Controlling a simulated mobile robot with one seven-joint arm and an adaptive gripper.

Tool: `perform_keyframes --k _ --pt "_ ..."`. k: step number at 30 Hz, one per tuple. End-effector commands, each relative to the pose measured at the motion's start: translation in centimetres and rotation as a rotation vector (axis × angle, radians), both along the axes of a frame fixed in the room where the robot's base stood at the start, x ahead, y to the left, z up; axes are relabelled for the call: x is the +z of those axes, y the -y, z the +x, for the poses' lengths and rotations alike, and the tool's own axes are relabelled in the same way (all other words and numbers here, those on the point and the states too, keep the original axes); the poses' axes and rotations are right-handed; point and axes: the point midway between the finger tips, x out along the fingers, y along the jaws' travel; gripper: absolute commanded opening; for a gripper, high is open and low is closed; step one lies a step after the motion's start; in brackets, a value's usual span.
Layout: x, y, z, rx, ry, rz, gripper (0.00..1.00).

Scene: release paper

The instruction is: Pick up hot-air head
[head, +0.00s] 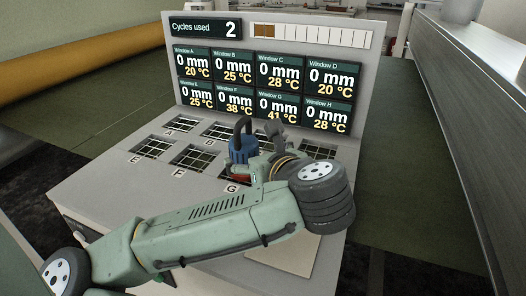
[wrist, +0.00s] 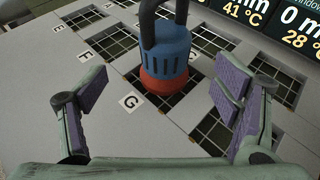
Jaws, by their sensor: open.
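The hot-air head (head: 243,147) has a blue body, a red lower band and a black looped handle on top. It is upright at the window beside the G label, and it shows large in the wrist view (wrist: 166,55). My gripper (wrist: 160,88) is open, with one purple-padded finger to the left of the head and one to the right. Neither finger visibly touches it. In the head view my gripper (head: 260,153) is close to the head, and my wrist partly hides that area. The base of the head is partly hidden there.
The grey panel (head: 110,180) has several gridded windows with letter labels. A display board (head: 265,60) stands upright behind them, showing 2 cycles used, 0 mm everywhere, and 41 °C for Window G. A metal rail (head: 465,110) runs along the right. A brown roll (head: 70,70) lies at left.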

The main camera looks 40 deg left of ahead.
Motion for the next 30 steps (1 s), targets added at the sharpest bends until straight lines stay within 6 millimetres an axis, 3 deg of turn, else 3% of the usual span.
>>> perform_keyframes --k 30 --pt "-4.2 -7.7 5.8 -0.001 0.003 -0.002 0.82"
